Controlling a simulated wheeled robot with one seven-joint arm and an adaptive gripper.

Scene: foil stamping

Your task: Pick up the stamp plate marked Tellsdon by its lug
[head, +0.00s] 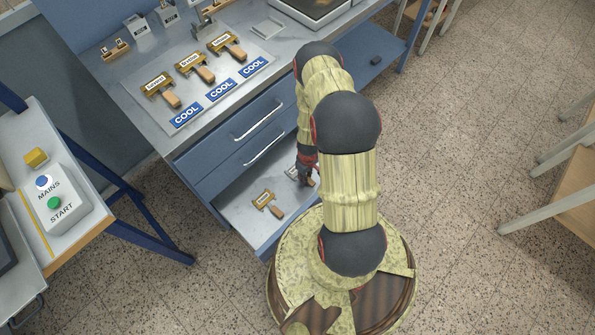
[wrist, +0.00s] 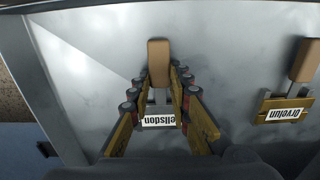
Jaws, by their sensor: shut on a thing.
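The stamp plate marked Tellsdon (wrist: 158,121) lies in the open bottom drawer, its white label reading "ellsdon" upside down in the wrist view, with the first letter hidden by a finger. Its tan lug (wrist: 159,53) points away from my wrist. My gripper (wrist: 162,74) is shut on this lug, one finger on each side. In the head view my gripper (head: 308,166) reaches down into the drawer and hides much of the plate (head: 293,173). Whether the plate touches the drawer floor I cannot tell.
A second plate, its label ending "rvelun" (wrist: 286,113), lies beside it in the drawer (head: 247,236); it also shows in the head view (head: 266,203). Three plates with tan lugs sit on the bench mat (head: 262,58) above blue COOL labels. Two shut drawers (head: 250,125) stand above the open one.

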